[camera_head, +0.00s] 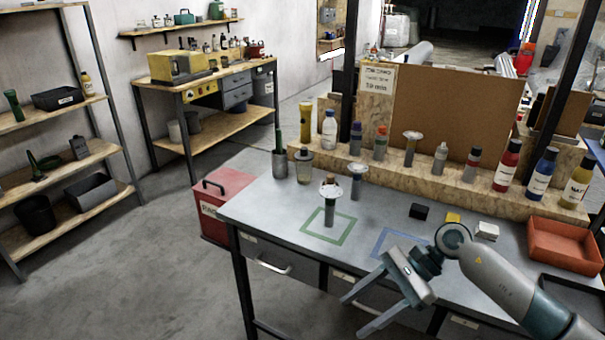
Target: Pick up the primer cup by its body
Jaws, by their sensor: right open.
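A slim grey cup-like piece with a wide pale top and a dark green band (329,215) stands upright at the green square outline (343,238) on the grey workbench. A similar piece with a wide pale top (356,186) stands just behind it to the right. I cannot tell for certain which one is the primer cup. My right gripper (354,316) is open and empty at the bench's front edge, in front and to the right of both pieces and touching neither. Its fingers point left. My left gripper is out of view.
A metal cup with a green handle (280,165) and a glass jar (304,172) stand behind left. A black block (419,211), a yellow block (453,218), a white box (486,231) and an orange-red tray (565,246) lie right. Several bottles line the wooden ledge (455,182).

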